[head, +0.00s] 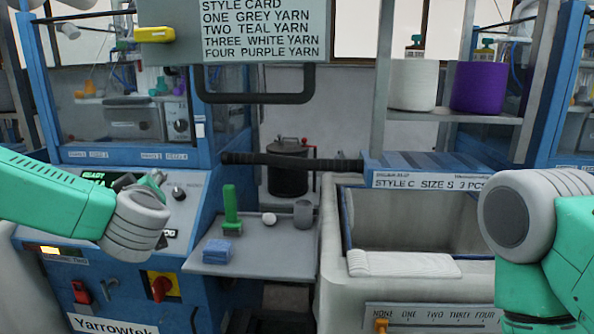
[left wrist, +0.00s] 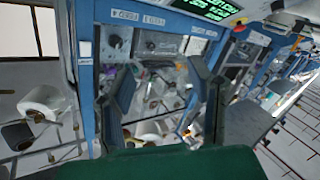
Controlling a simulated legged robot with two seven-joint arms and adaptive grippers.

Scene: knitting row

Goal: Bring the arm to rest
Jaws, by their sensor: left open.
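My left arm, green with a grey joint, comes in from the left in the head view, in front of the blue knitting machine's control panel (head: 80,185). Dark parts of my left gripper show only partly behind the grey joint. In the left wrist view my left gripper (left wrist: 163,85) has its two dark fingers spread apart, with nothing between them. Behind them are the machine's blue frame and window. My right arm shows at the right edge of the head view, in front of the white bin; its gripper is out of view.
A small grey shelf (head: 280,258) holds a green tool (head: 231,210), a blue block (head: 216,251) and a grey cup (head: 303,214). A white bin (head: 335,270) has a folded white piece (head: 403,264) on its edge. White (head: 412,85) and purple (head: 479,87) yarn cones stand on a shelf.

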